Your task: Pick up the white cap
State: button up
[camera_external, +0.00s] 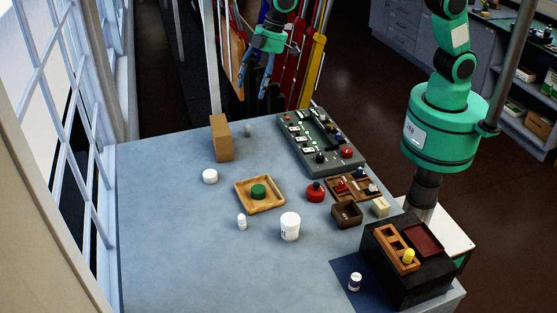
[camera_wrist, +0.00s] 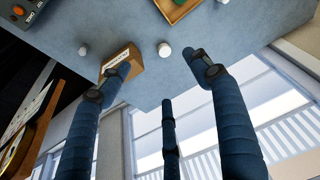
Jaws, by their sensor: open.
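The white cap (camera_external: 210,177) is a short round white piece lying on the blue-grey table, left of the wooden tray and in front of the cardboard box. In the wrist view it (camera_wrist: 165,49) shows near the top middle, between the two outer fingertips in the picture but beyond them. My gripper (camera_external: 254,86) hangs past the far edge of the table, well away from the cap. In the wrist view my gripper (camera_wrist: 160,65) has its blue fingers spread wide, with nothing between them.
The cardboard box (camera_external: 221,138) stands between the cap and the far edge, with a small pale object (camera_external: 248,130) beside it. The wooden tray (camera_external: 277,204) holds a green piece. A white tub (camera_external: 290,228) and a small white bottle (camera_external: 241,222) stand nearer. The table's left side is clear.

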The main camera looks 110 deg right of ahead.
jog(key=w+d+f+p, duration=0.1)
jog(key=w+f+p, duration=0.3)
jog(key=w+f, duration=1)
notch_tip(320, 180, down, 4)
jog(key=shift+d+r+n+g+p, duration=0.1)
jog(key=shift+d+n+g+p, duration=0.1)
jog(key=shift+n+g+p, duration=0.15)
jog(key=p, duration=0.1)
send_over(210, 173)
jog(key=s, duration=0.2)
jog(key=shift+s+d+f+x, duration=0.1)
jog(key=shift+s+x, duration=0.2)
jog(key=shift+x, duration=1.05)
jog(key=shift+s+d+f+x, duration=0.1)
jog(key=shift+s+x, duration=0.2)
jog(key=shift+x, duration=1.05)
jog(key=shift+s+d+f+x, duration=0.1)
jog(key=shift+s+x, duration=0.25)
jog(key=shift+x, duration=1)
jog(key=shift+f, duration=0.15)
jog(key=shift+p+x, duration=0.85)
jog(key=shift+x, duration=1.55)
jog(key=shift+w+a, duration=0.1)
